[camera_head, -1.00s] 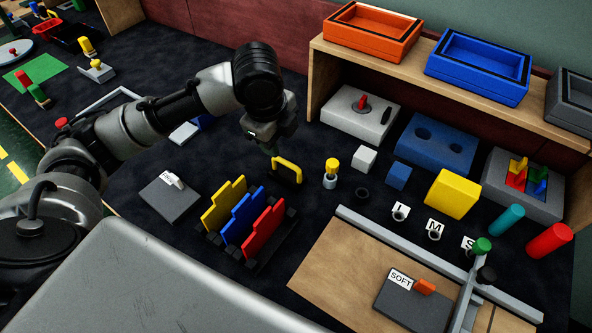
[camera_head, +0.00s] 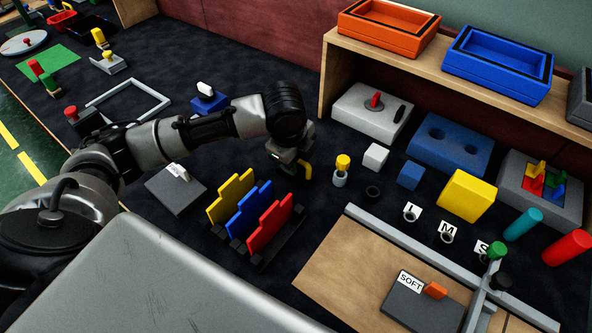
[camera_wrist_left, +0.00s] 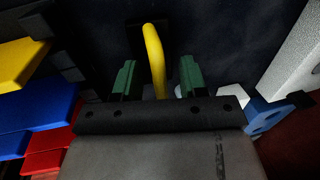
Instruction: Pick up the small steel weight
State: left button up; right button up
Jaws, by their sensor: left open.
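A small dark block with a yellow arched handle (camera_head: 309,171) stands on the dark mat, partly hidden by my left gripper (camera_head: 293,172). In the left wrist view the yellow handle (camera_wrist_left: 155,58) rises between the two green fingers of my left gripper (camera_wrist_left: 158,80), which are apart with gaps on both sides. A short grey metal-looking cylinder with a yellow knob (camera_head: 341,171) stands just right of the gripper. I cannot tell for certain which of the two is the steel weight. My right gripper is not in view.
Yellow, blue and red plates in a black rack (camera_head: 256,262) stand close in front of the gripper. A grey box with a red knob (camera_head: 355,110) stands behind.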

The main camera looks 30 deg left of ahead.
pick_arm(q)
grip_shut()
dwell(0.5)
